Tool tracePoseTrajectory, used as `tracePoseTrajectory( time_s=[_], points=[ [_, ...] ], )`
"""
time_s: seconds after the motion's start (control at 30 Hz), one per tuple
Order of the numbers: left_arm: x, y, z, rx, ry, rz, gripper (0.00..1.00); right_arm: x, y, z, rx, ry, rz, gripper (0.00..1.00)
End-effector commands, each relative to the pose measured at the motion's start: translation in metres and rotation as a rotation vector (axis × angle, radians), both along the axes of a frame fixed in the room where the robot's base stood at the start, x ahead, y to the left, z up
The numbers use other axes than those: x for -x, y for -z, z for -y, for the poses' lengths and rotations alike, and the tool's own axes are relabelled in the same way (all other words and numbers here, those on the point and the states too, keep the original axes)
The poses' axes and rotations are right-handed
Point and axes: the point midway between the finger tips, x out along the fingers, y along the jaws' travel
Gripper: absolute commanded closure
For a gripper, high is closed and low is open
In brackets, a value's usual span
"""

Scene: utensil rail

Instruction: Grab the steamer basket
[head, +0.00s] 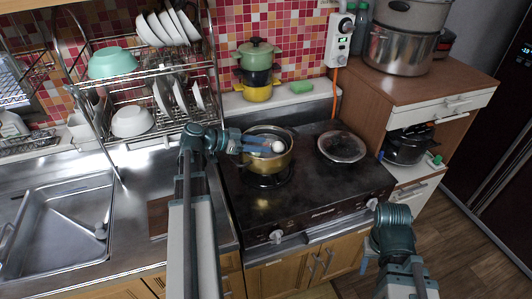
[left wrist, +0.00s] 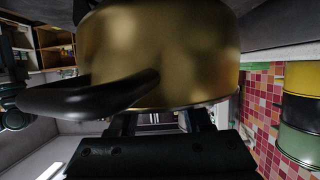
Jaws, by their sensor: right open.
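A grey round vessel (head: 415,14) sits on a large steel pot on the wooden cabinet at the upper right of the head view; it may be the steamer basket, but I cannot be sure. My left gripper (head: 262,146) is over the gold pot (head: 268,165) on the stove. In the left wrist view the gold pot (left wrist: 165,55) and its black handle (left wrist: 90,98) are close, and my left gripper's fingers (left wrist: 160,120) look apart, their tips partly hidden. My right gripper (head: 393,214) is open and empty, low in front of the stove's right side, away from the vessel.
A small white round thing (head: 278,146) shows at the gold pot's rim. A lid (head: 341,147) covers the right burner. A dish rack (head: 150,75) stands left, above the sink (head: 62,235). Stacked small pots (head: 258,70) stand behind the stove. A dark pot (head: 407,145) sits on the cabinet's shelf.

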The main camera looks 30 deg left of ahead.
Motion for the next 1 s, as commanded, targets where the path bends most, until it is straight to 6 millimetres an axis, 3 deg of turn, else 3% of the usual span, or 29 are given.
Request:
tracePoseTrajectory(
  time_s=[0.03,0.27,0.73,1.0],
  points=[
    [0.000,0.000,0.000,0.000,0.000,0.000,0.58,0.000,0.000,0.000,0.000,0.000,0.000,0.50],
    [0.000,0.000,0.000,0.000,0.000,0.000,1.00,0.000,0.000,0.000,0.000,0.000,0.000,0.50],
    [0.000,-0.002,0.000,0.001,0.000,0.001,1.00,0.000,-0.002,0.000,0.000,0.000,0.000,0.50],
    [0.000,-0.023,0.000,0.001,0.000,0.001,1.00,0.000,-0.023,0.000,0.000,0.000,0.000,0.50]
  ],
)
